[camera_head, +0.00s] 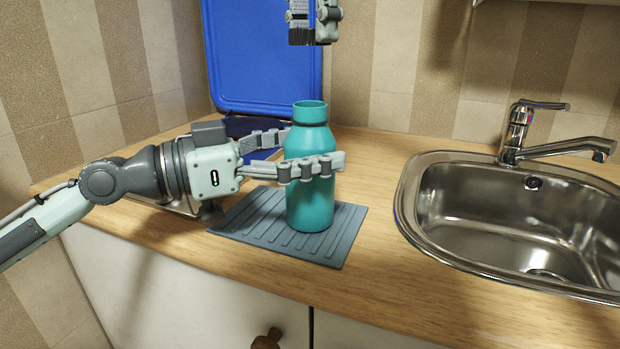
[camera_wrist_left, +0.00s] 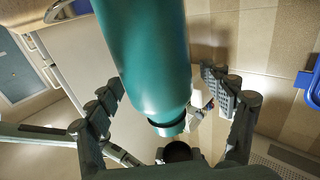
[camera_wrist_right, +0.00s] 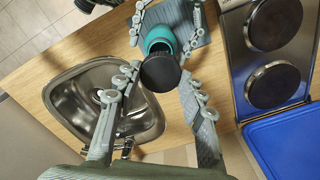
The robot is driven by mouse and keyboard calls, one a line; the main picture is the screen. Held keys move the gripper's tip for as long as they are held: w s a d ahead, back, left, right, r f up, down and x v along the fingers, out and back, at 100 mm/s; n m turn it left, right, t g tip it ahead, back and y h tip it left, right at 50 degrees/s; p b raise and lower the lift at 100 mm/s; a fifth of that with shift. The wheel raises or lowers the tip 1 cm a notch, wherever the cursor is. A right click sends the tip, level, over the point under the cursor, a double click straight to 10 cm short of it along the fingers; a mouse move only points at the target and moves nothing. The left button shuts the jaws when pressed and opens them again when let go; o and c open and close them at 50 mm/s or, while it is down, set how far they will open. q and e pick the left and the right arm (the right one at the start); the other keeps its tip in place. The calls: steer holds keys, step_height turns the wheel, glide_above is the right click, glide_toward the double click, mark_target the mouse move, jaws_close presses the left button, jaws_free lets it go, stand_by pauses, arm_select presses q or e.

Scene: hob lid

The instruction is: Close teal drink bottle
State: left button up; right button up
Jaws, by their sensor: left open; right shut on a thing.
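The teal bottle (camera_head: 310,205) stands upright and open-topped on a grey ribbed mat (camera_head: 345,225). It also shows large in the left wrist view (camera_wrist_left: 150,55). My left gripper (camera_head: 310,155) is open, with one finger in front of the bottle and one behind it; I cannot tell whether they touch it. My right gripper (camera_wrist_right: 158,80) is shut on the round black lid (camera_wrist_right: 160,72), above the bottle and apart from its mouth. In the head view the right gripper (camera_head: 313,30) is cut off by the top edge. The bottle's teal rim (camera_wrist_right: 160,38) shows partly behind the lid.
A steel sink (camera_head: 530,220) with a tap (camera_head: 520,130) lies to the right. A blue lid or board (camera_head: 262,55) stands upright behind the left gripper. A hob with round dark plates (camera_wrist_right: 275,85) shows in the right wrist view. Bare wooden counter (camera_head: 375,185) separates mat and sink.

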arm_select(q)
steer(key=shift+c, duration=0.6)
steer(key=c, duration=1.7)
arm_select(e)
steer(key=shift+f, duration=2.55)
steer(key=shift+f, duration=0.85)
steer(key=shift+f, duration=0.6)
arm_select(q)
jaws_close()
